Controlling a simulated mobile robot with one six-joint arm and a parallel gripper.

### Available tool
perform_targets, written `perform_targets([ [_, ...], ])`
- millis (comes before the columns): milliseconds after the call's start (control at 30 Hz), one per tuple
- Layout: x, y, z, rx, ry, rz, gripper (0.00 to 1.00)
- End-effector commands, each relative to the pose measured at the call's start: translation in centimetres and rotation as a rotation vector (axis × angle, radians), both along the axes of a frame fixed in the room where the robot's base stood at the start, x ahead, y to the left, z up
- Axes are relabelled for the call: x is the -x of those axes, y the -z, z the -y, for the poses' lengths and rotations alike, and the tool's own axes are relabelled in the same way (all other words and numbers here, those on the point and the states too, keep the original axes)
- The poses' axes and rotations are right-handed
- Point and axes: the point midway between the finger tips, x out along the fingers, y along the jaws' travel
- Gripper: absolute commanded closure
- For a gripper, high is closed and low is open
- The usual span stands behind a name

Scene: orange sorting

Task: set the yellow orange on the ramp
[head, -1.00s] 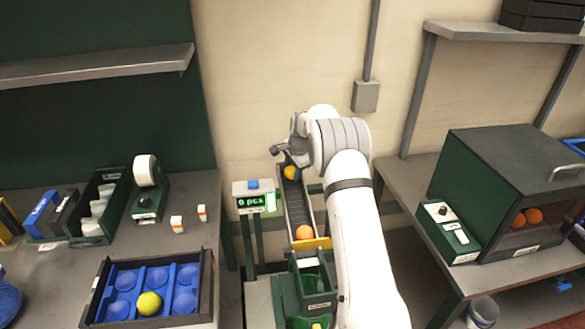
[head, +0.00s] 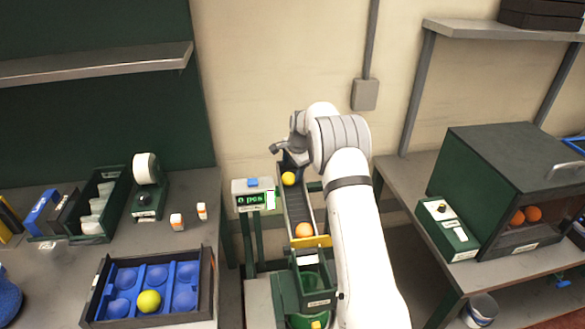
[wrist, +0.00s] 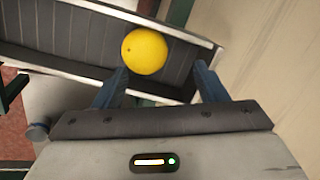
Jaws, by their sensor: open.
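The yellow orange (head: 289,179) rests near the upper end of the dark ramp (head: 298,206). In the wrist view the yellow orange (wrist: 144,51) sits on the ribbed ramp bed (wrist: 75,35), just beyond my fingertips. My gripper (wrist: 160,76) is open, with its blue-grey fingers apart and nothing between them. In the head view my gripper (head: 284,150) is at the top end of the ramp, partly hidden by my own wrist.
A tray with blue cups (head: 205,286) holds a yellow-green fruit (head: 149,301) at the lower left. A counter display (head: 250,199) stands left of the ramp. A dark green box (head: 490,170) with orange fruits is on the right bench. The wall is close behind the ramp.

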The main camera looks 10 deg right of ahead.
Motion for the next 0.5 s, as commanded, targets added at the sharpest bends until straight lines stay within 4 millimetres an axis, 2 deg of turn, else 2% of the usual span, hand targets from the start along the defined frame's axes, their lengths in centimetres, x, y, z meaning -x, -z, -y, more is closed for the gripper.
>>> perform_targets([
  [500, -0.3, -3.9, -0.1, 0.000, 0.000, 0.013, 0.30],
])
